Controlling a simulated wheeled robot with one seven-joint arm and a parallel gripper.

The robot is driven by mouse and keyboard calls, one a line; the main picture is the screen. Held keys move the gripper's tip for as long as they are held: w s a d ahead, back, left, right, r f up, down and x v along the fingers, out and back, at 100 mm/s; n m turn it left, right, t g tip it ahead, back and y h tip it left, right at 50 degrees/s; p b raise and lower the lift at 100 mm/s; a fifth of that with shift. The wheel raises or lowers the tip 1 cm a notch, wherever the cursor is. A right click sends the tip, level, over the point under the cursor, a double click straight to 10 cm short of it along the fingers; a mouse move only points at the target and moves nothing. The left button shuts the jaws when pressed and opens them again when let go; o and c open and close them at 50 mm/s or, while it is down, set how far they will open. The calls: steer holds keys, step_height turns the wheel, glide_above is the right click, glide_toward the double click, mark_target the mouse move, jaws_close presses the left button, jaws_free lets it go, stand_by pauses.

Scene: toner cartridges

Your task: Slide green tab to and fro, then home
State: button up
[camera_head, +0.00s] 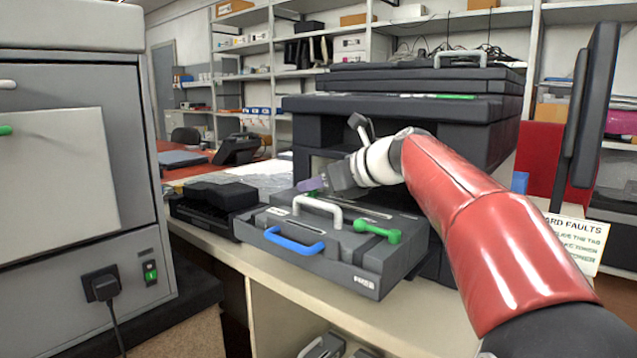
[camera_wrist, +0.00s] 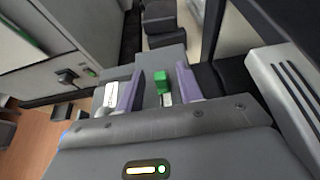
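The dark grey toner cartridge (camera_head: 340,268) lies on the counter, with a blue handle (camera_head: 293,240) in front, a white handle (camera_head: 318,208) on top and a green bar with knobbed ends (camera_head: 378,232) at its right. My gripper (camera_head: 312,184) is above the cartridge's rear, behind the white handle. In the wrist view my gripper (camera_wrist: 158,88) is open, its purple fingers apart. A green block (camera_wrist: 161,82), looking like the tab, shows between the fingers with a gap on each side. I cannot tell its depth, nor whether it is the green bar in the head view.
A large dark printer (camera_head: 420,105) stands behind the cartridge. A black unit (camera_head: 213,200) sits to its left on the counter (camera_head: 290,292). A grey cabinet (camera_head: 75,190) stands at far left. A monitor (camera_head: 590,105) and a printed sign (camera_head: 578,240) are at right.

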mark_target(402, 221)
jaws_close()
steer(key=s+d, duration=0.3)
steer(key=d, duration=0.1)
steer(key=s+d+p, duration=0.1)
steer(key=s+d, duration=0.2)
steer(key=d, duration=0.1)
steer(key=s+d, duration=0.4)
steer(key=shift+d+r, duration=0.1)
steer(key=shift+d, duration=0.2)
steer(key=shift+s+d, duration=0.35)
steer(key=shift+d, duration=0.15)
steer(key=shift+c, duration=0.5)
jaws_free()
steer(key=shift+d, duration=0.2)
steer(key=shift+o, duration=0.7)
steer(key=shift+a, duration=0.1)
